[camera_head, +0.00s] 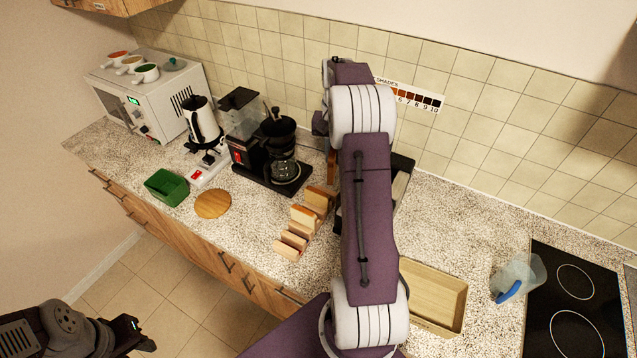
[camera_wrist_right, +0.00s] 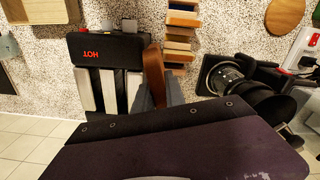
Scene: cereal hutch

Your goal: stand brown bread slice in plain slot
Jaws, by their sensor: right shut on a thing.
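My right gripper (camera_wrist_right: 158,94) is shut on a brown bread slice (camera_wrist_right: 153,68), seen in the right wrist view. The slice is held upright, edge-on, between the black toaster marked HOT (camera_wrist_right: 92,46) and the wooden slotted rack (camera_wrist_right: 180,45). In the head view a bit of the slice (camera_head: 332,167) shows left of my right arm, which hides the fingers. The rack (camera_head: 291,241) stands on the counter with light brown pieces in or on it; I cannot tell which slot is plain. My left gripper (camera_head: 133,335) is at the lower left, away from the counter, its jaws unclear.
A coffee maker (camera_head: 280,165) stands behind the rack. A round wooden board (camera_head: 212,204) and green box (camera_head: 167,187) lie to the left. A wooden tray (camera_head: 436,296), clear jug (camera_head: 517,276) and black hob (camera_head: 580,300) are to the right. My right arm covers much of the toaster.

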